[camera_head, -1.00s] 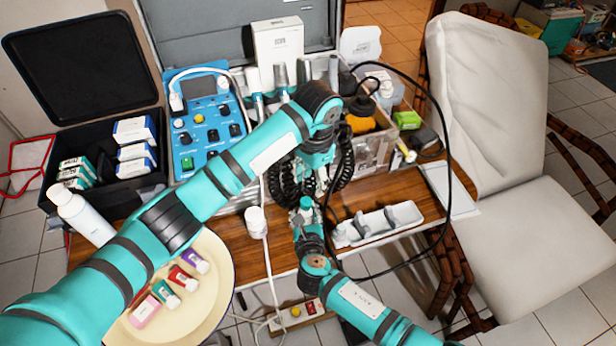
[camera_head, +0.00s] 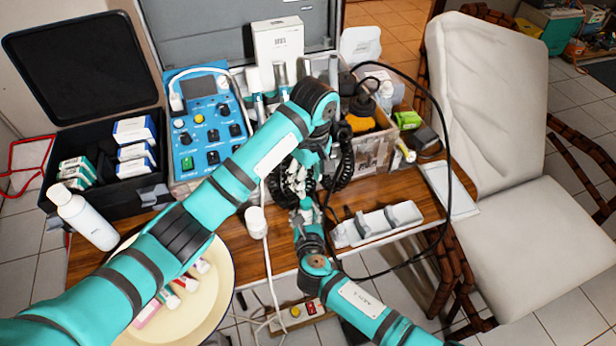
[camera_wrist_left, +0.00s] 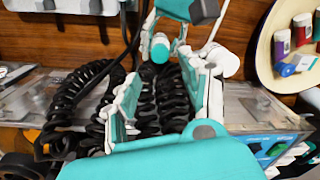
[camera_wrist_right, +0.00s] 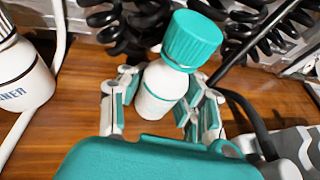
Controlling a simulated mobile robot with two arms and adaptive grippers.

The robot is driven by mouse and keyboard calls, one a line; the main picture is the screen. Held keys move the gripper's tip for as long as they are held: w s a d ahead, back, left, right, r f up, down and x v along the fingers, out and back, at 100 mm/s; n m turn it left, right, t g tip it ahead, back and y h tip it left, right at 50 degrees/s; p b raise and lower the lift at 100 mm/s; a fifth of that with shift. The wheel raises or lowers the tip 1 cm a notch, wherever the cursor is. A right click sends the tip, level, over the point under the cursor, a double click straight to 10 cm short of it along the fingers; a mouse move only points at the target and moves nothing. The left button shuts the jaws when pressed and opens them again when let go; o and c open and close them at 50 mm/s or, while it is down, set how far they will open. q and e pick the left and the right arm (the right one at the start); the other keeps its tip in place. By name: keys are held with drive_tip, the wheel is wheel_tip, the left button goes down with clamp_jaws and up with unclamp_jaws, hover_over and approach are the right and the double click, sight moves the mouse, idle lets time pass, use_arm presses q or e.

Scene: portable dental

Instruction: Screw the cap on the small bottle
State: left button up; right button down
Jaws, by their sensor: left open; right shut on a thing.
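The small white bottle (camera_wrist_right: 160,92) stands between the fingers of my right gripper (camera_wrist_right: 165,98), which is shut on its body. A ribbed teal cap (camera_wrist_right: 192,40) sits at the bottle's top; I cannot tell how tight it is. A round teal end, seemingly the cap (camera_wrist_left: 160,47), also shows in the left wrist view, ahead of the fingers. My left gripper (camera_wrist_left: 167,85) is open, with nothing held between its fingers. In the head view both grippers are close together above the table, and the bottle is mostly hidden there.
Black coiled cords (camera_wrist_left: 85,95) hang close to both grippers. A white container (camera_wrist_right: 22,75) stands left of the held bottle. A plate (camera_head: 222,290) with several small bottles lies at the front left. A white tray (camera_head: 378,226) is right of my right gripper.

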sight(306, 201)
use_arm(q)
drive_tip(key=shift+f, duration=0.1)
drive_tip(key=shift+a+f, duration=0.2)
drive_tip(key=shift+f, duration=3.7)
drive_tip(key=shift+c, duration=0.4)
